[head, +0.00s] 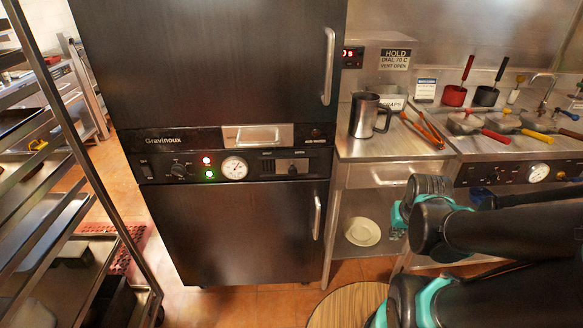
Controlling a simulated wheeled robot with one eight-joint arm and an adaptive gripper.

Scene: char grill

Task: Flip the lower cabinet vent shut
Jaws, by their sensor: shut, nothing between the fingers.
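The black Gravinoux cabinet stands at centre left, with an upper door (210,60) and a lower door (235,230), both closed. The control panel between them has a knob (180,171), red and green lights, a round dial (234,168) and, at its right, a small slider-like plate (292,167) under two tiny labels. This plate may be the lower cabinet vent; its setting is too small to tell. Above it is a silver plate with a handle (258,136). My black and teal arm reaches in from the lower right, apart from the cabinet. My gripper is not visible.
A steel counter (385,147) at right holds a metal jug (367,116), red-handled tongs (422,128) and several pans. A sign (395,59) reads "HOLD DIAL 70 C VENT OPEN". A rack (60,150) stands at left. The floor before the lower door is mostly clear, with a round mat (345,306).

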